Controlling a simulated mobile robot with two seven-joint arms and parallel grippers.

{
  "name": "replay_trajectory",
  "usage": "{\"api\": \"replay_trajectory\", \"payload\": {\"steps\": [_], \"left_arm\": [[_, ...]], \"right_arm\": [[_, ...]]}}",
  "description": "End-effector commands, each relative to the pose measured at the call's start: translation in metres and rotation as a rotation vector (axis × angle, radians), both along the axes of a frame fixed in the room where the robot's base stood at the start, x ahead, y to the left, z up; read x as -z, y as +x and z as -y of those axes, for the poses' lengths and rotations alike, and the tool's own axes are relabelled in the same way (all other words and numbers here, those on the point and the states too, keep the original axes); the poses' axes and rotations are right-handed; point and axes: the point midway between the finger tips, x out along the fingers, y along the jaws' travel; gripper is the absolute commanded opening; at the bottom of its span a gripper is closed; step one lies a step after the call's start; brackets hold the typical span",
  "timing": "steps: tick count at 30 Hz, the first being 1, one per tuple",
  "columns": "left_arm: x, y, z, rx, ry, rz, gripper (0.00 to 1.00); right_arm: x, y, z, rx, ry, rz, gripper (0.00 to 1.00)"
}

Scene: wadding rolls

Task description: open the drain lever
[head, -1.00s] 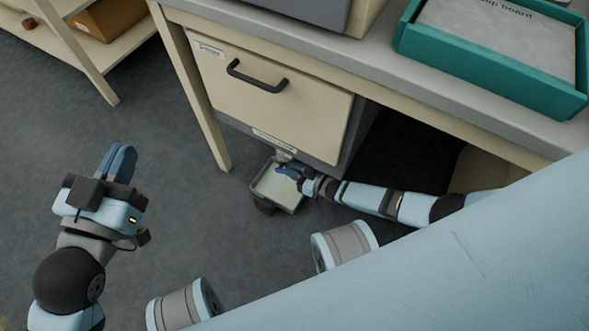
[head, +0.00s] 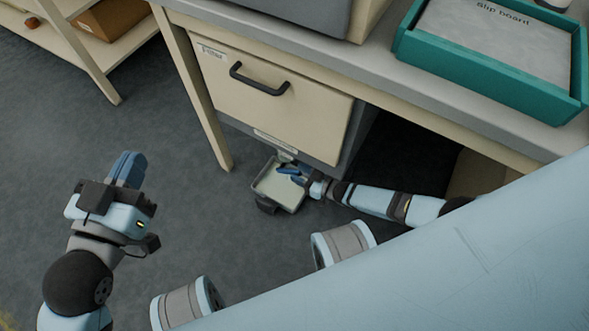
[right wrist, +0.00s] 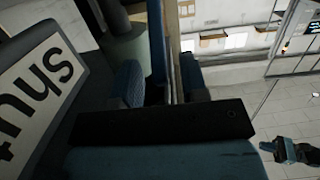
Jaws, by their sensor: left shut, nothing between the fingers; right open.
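The beige cabinet (head: 265,105) with a dark handle hangs under the bench. A small pale fitting (head: 284,156) shows below its lower edge, just above my right gripper; I cannot clearly make out the drain lever there. My right gripper (head: 288,172) is low under the cabinet, open, over a shallow tray. In the right wrist view its blue fingers (right wrist: 160,82) stand apart, and a label reading "shut" (right wrist: 42,92) is close at the left. My left gripper (head: 128,167) is shut and empty, out over the floor at the left.
The grey tray (head: 268,200) stands on the floor below the cabinet. A bench leg (head: 193,95) is left of the cabinet. A teal tray with a slip board (head: 480,65) is on the bench. A shelf (head: 85,50) stands upper left. The floor between is clear.

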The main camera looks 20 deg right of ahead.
Motion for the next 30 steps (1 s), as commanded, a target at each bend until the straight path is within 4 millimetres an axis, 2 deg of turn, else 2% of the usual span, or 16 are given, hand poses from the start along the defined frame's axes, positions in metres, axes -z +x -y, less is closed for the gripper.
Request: {"api": "replay_trajectory", "payload": {"steps": [2, 9, 15, 28, 30], "left_arm": [[-0.004, -0.004, 0.001, 0.003, -0.018, -0.039, 0.0], [0.003, -0.016, 0.01, 0.001, -0.1, -0.174, 0.0], [0.008, -0.021, 0.012, -0.005, -0.125, -0.213, 0.0], [0.001, -0.02, 0.011, -0.008, -0.139, -0.186, 0.0], [0.007, -0.02, 0.011, -0.009, -0.136, -0.183, 0.0]], "right_arm": [[-0.006, -0.016, 0.012, 0.0, -0.002, -0.004, 0.4], [-0.013, -0.058, 0.045, 0.0, 0.0, -0.002, 0.4], [-0.015, -0.082, 0.063, 0.0, 0.0, -0.002, 0.4], [-0.015, -0.088, 0.068, 0.0, 0.0, 0.0, 0.4], [-0.009, -0.091, 0.07, 0.0, 0.008, 0.009, 0.4]]}}
